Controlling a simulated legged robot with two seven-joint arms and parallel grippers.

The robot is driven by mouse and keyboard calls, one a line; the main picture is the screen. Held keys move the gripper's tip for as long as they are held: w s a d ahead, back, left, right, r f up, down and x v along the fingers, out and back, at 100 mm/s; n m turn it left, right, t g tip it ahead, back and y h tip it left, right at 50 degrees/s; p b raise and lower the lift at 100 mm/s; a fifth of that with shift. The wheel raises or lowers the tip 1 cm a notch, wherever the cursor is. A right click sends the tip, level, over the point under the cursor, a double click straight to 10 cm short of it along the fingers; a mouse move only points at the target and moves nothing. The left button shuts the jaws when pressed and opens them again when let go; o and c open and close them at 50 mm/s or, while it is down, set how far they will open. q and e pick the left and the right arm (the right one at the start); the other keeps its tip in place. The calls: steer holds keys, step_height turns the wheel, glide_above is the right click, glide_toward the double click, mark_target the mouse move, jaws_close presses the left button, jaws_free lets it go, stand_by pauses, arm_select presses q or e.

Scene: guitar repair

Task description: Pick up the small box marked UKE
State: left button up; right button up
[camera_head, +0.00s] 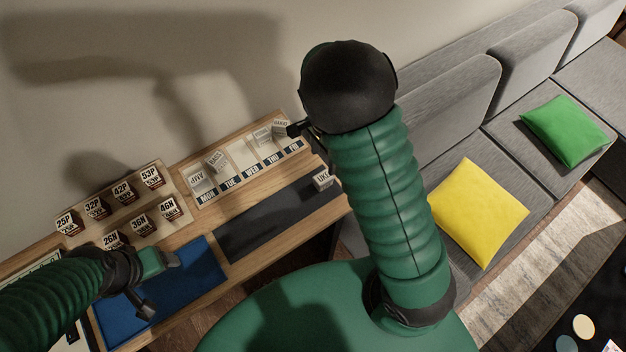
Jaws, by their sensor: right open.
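The small white box marked UKE (323,180) lies on the right end of the black mat (270,222) on the wooden bench, just left of my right forearm. My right gripper (299,130) is mostly hidden behind its black wrist; a dark finger part shows near the back right of the day tray. It is open, above and behind the UKE box and apart from it in the picture. My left gripper (160,286) is over the blue mat (205,271), its fingers spread with nothing between them.
A day-labelled tray (238,178) holds several white boxes, among them BASS (215,160) and BANJO (281,127). A rack (118,207) of numbered boxes stands left. A grey sofa (460,110) with yellow (478,212) and green (566,131) cushions is right.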

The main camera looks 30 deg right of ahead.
mark_target(323, 177)
steer(key=f, duration=0.5)
steer(key=d+f, duration=0.1)
steer(key=f, duration=0.1)
steer(key=shift+w+d+f, duration=0.1)
steer(key=shift+f, duration=0.3)
steer(key=shift+a+f, duration=0.2)
steer(key=shift+f, duration=0.1)
steer(key=f, duration=0.3)
steer(key=shift+w+a+f, duration=0.1)
steer(key=shift+a+f, duration=0.25)
steer(key=shift+f, duration=0.05)
steer(key=shift+w+f, duration=0.1)
steer(key=shift+f, duration=0.2)
steer(key=shift+d+f, duration=0.1)
steer(key=shift+d, duration=0.4)
steer(key=c, duration=0.5)
steer(key=shift+a, duration=0.35)
jaws_close()
